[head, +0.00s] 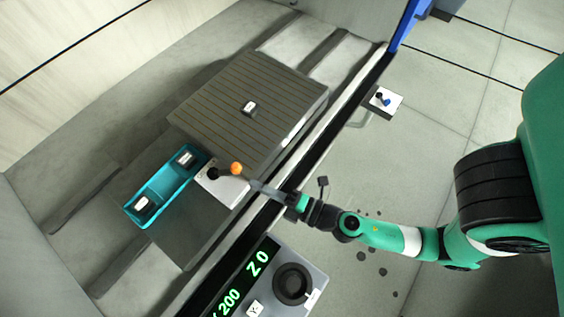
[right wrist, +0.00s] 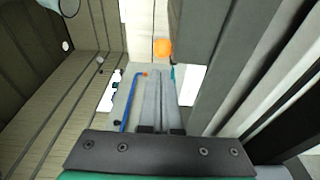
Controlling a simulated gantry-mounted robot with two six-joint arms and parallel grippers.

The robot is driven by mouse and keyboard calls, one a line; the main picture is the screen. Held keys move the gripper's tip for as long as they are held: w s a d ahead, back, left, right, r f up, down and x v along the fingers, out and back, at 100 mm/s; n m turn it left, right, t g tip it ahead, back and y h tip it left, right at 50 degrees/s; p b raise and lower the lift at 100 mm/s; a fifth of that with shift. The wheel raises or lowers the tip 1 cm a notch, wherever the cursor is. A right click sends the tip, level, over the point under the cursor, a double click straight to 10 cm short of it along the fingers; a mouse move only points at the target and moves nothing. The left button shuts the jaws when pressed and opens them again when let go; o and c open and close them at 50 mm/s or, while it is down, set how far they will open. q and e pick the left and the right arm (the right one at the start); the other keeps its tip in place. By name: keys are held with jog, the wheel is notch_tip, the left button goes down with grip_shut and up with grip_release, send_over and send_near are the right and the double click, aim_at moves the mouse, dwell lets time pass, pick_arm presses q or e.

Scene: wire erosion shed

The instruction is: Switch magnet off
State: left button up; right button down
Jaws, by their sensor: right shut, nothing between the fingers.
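The magnet's grooved grey block (head: 225,105) lies on the machine bed with a small dark part with a pale top (head: 249,108) on it. At its near left corner a lever with an orange knob (head: 236,168) rises from a pale plate (head: 228,188) by a black pivot (head: 212,173). My right gripper (head: 252,184) is shut and empty, with its tips close to the knob on its lower right side. In the right wrist view the orange knob (right wrist: 163,47) appears just beyond the shut fingertips (right wrist: 155,72); I cannot tell whether they touch. My left gripper is not in view.
A teal tray (head: 148,188) with two small parts stands left of the lever. A control panel (head: 285,265) with green digits and a black dial is at the bottom. A small switch box (head: 385,102) stands at the right.

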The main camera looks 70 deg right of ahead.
jog(key=s+d, duration=0.4)
jog(key=shift+d+p, duration=0.3)
jog(key=shift+d, duration=0.05)
dwell(0.6)
